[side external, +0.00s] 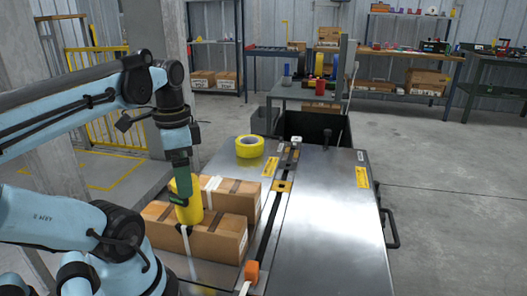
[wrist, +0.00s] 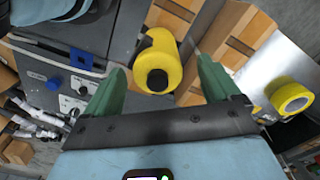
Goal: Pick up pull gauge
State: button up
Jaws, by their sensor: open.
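A yellow body with a round black end, which looks like the pull gauge (wrist: 165,50), shows in the wrist view ahead of my gripper (wrist: 160,82). The two green fingers are apart, one on each side of its line, and nothing is held between them.
Cardboard boxes (side external: 213,243) lie on the near left of the metal table (side external: 335,220). A yellow tape roll (side external: 250,147) sits behind them and shows at right in the wrist view (wrist: 292,98). An orange-topped item (side external: 252,272) is at the front. The table's right side is clear.

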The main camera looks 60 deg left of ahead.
aim_at(189, 211)
jog(key=shift+w+d+f, duration=0.1)
jog(key=shift+f, duration=1.2)
jog(key=shift+w+d+f, duration=0.1)
jog(key=shift+f, duration=1.15)
jog(key=c, duration=1.3)
jog(key=shift+r, duration=0.1)
